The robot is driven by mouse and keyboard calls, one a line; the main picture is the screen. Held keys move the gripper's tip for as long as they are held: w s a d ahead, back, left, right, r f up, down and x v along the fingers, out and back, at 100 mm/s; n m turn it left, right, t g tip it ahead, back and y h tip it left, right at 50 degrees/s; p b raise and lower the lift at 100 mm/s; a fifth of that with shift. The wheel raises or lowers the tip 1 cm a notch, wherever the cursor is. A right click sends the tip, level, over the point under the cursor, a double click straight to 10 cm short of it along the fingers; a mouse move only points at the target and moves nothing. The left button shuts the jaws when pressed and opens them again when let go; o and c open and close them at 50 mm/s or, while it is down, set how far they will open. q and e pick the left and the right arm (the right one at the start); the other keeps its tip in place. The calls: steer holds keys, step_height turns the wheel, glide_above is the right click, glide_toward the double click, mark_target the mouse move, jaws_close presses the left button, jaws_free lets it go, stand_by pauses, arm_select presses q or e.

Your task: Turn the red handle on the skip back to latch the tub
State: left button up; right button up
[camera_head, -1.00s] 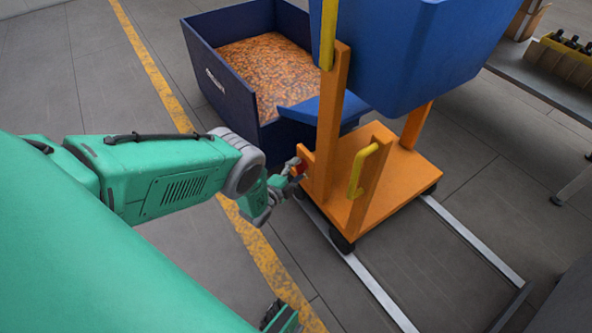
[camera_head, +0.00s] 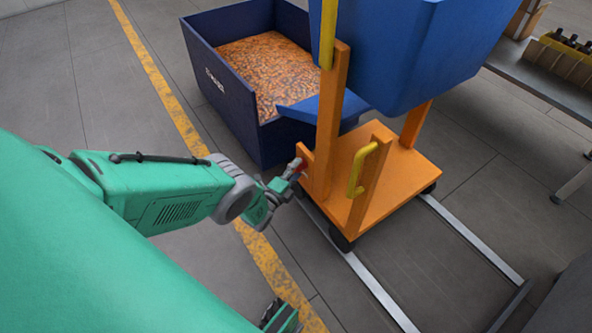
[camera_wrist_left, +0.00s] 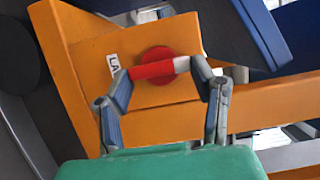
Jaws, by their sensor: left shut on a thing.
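The red handle (camera_wrist_left: 152,69) is a short bar with a pale right end on a round red disc, on an orange plate of the skip's frame. My left gripper (camera_wrist_left: 160,72) is shut on the bar, one finger at each end. In the head view, the red handle (camera_head: 297,165) shows small at the frame's left post, with my left gripper (camera_head: 285,183) reaching it from the left. The skip's blue tub (camera_head: 415,55) sits above the orange frame (camera_head: 400,185).
A dark blue bin (camera_head: 225,110) of orange-brown pieces stands behind the handle, under the tub's left side. A yellow grab handle (camera_head: 358,172) rises from the frame. Metal floor rails (camera_head: 370,285) run beneath the skip. A table (camera_head: 540,85) with bottles is at right.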

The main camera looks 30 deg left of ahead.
arm_select(q)
steer(key=shift+s+d+f, duration=0.1)
steer(key=shift+s+f, duration=0.15)
steer(key=shift+f, duration=0.1)
steer(key=o, duration=1.2)
steer(key=shift+c, duration=0.2)
steer(key=shift+w+r, duration=0.1)
steer(key=shift+w, duration=0.05)
steer(key=s, duration=1.2)
